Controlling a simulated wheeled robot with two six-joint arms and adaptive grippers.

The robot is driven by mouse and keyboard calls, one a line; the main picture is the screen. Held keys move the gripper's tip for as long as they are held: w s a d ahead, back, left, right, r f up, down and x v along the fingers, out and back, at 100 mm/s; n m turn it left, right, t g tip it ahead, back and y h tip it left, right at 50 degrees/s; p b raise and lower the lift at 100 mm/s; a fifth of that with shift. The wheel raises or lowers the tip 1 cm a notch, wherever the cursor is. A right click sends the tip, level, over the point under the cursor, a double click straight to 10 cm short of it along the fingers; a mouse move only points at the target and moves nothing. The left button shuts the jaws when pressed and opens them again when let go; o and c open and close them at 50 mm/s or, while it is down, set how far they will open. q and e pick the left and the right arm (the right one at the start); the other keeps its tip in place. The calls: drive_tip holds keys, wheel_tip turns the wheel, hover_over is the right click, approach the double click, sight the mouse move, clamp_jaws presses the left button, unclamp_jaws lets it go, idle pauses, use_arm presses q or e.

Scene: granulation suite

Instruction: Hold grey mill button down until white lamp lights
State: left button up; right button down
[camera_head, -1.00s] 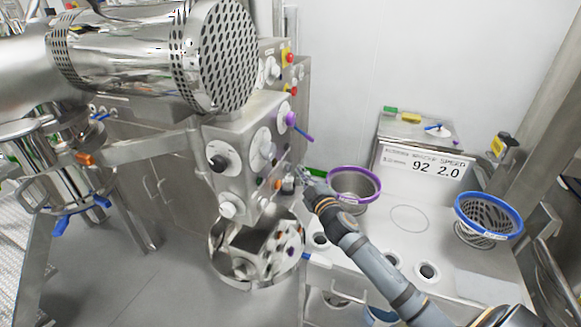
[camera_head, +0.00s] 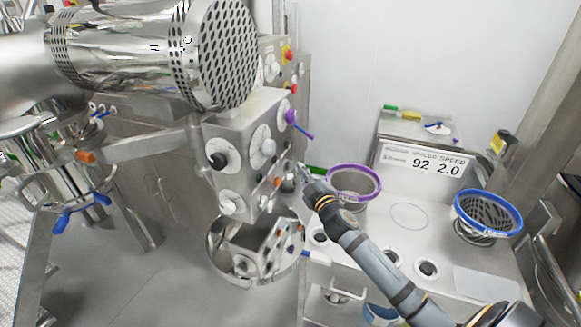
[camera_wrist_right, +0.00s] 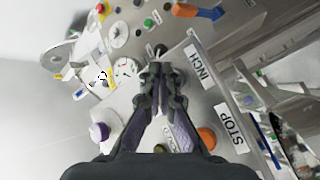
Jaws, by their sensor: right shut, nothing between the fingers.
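The steel mill control box (camera_head: 245,122) stands at centre in the head view, with knobs and buttons on its faces. My right gripper (camera_head: 302,170) is beside its right face, near an orange button (camera_head: 277,182) and a small dark grey cylindrical part (camera_head: 288,184). In the right wrist view the gripper (camera_wrist_right: 157,72) is shut and empty, its tips over the panel near the INCH label (camera_wrist_right: 199,66). The orange button (camera_wrist_right: 207,138) is by the STOP label (camera_wrist_right: 231,128). I cannot clearly identify the grey button or white lamp; the fingers hide part of the panel. My left gripper is not seen.
A large perforated drum (camera_head: 222,55) overhangs the box, and a steel bowl (camera_head: 218,262) is below it. A purple-rimmed sieve (camera_head: 353,172) stands close behind my right arm. A blue-rimmed sieve (camera_head: 488,212) and a scale display (camera_head: 425,165) are farther right.

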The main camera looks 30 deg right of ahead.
use_arm(q)
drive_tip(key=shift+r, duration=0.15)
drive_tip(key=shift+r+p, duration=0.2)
drive_tip(key=shift+p, duration=0.15)
